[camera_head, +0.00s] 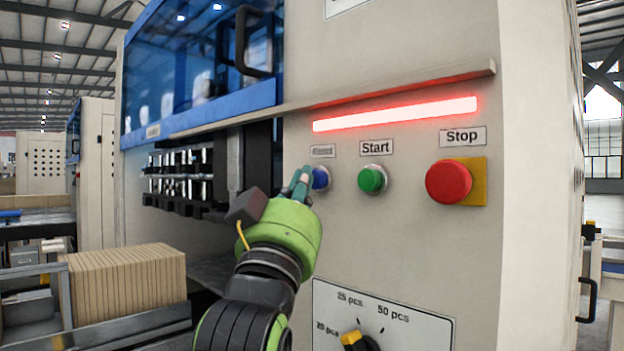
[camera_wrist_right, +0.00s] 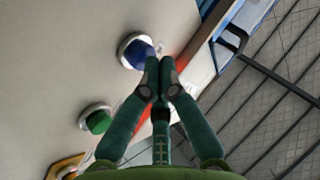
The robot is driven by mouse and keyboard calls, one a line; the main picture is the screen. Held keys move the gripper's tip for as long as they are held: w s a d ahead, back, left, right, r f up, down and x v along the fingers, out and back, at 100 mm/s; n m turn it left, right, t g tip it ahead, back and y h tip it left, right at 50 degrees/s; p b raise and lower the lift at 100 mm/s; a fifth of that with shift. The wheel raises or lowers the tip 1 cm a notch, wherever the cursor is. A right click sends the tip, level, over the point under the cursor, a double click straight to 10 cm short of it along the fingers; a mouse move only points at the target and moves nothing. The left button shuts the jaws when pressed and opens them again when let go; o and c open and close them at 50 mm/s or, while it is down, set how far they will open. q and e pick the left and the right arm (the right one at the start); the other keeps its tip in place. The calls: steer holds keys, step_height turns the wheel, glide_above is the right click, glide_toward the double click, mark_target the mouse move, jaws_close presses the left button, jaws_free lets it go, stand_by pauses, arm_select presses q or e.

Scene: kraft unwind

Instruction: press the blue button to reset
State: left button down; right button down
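The blue button (camera_head: 321,178) sits on the beige machine panel, left of the green Start button (camera_head: 372,180), under a small blurred label (camera_head: 323,151). My right gripper (camera_head: 302,180) is at the blue button's left edge in the head view and partly overlaps it. In the right wrist view the blue button (camera_wrist_right: 138,52) is just beyond and left of the fingertips (camera_wrist_right: 160,72). The fingers are together with nothing between them. I cannot tell whether the tips touch the button. My left gripper is in neither view.
A red Stop button (camera_head: 449,181) on a yellow plate is at the right. A ledge (camera_head: 400,86) juts out above a glowing red light bar (camera_head: 395,114). A dial (camera_head: 358,341) is below. A stack of brown boards (camera_head: 125,277) stands at the lower left.

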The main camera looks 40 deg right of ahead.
steer(key=shift+d, duration=0.3)
stand_by(0.4)
steer(key=shift+a, duration=0.1)
steer(key=shift+s+a, duration=0.1)
steer(key=shift+a, duration=0.7)
steer(key=a+b, duration=0.1)
steer(key=a, duration=0.4)
steer(key=shift+s+b, duration=0.2)
steer(key=shift+b, duration=0.1)
stand_by(0.7)
